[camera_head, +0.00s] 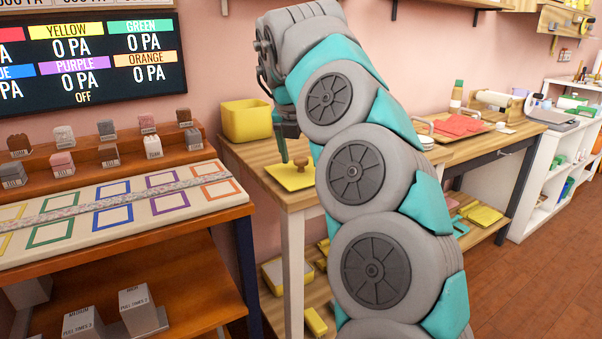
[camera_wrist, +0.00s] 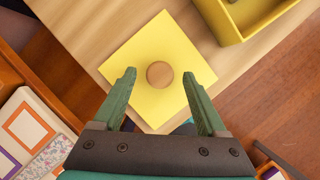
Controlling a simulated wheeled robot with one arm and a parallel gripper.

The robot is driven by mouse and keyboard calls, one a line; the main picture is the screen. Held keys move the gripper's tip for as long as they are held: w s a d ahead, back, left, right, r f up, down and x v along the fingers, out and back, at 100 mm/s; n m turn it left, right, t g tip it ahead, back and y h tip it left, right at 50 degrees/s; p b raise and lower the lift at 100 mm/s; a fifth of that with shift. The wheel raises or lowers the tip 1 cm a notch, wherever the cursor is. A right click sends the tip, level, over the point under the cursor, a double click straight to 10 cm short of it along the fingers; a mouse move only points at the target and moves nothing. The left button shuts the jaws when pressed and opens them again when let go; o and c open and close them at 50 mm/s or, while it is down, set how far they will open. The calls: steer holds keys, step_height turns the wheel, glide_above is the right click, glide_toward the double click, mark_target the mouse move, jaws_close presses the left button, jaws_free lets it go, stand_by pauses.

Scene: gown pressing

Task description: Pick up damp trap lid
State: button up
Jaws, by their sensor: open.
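The damp trap lid is a flat yellow square plate (camera_head: 287,178) with a round brown wooden knob (camera_head: 300,161) in its middle. It lies on the wooden table (camera_head: 262,165), near the front left corner. In the wrist view the yellow lid (camera_wrist: 187,58) lies below my gripper, with the knob (camera_wrist: 160,74) ahead of and between the fingertips. My gripper (camera_wrist: 158,80) is open and empty, with one green finger on each side of the knob. In the head view my arm hides part of the table and the lid's right side.
A yellow open box (camera_head: 246,122) stands behind the lid on the same table, and its rim shows in the wrist view (camera_wrist: 232,38). A shelf with colored squares (camera_head: 150,207) and small blocks stands to the left. A red folded item (camera_head: 460,125) lies on the table at right.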

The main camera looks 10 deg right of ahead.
steer(key=shift+w+f, duration=0.2)
steer(key=shift+f, duration=0.3)
steer(key=shift+c, duration=0.2)
jaws_close()
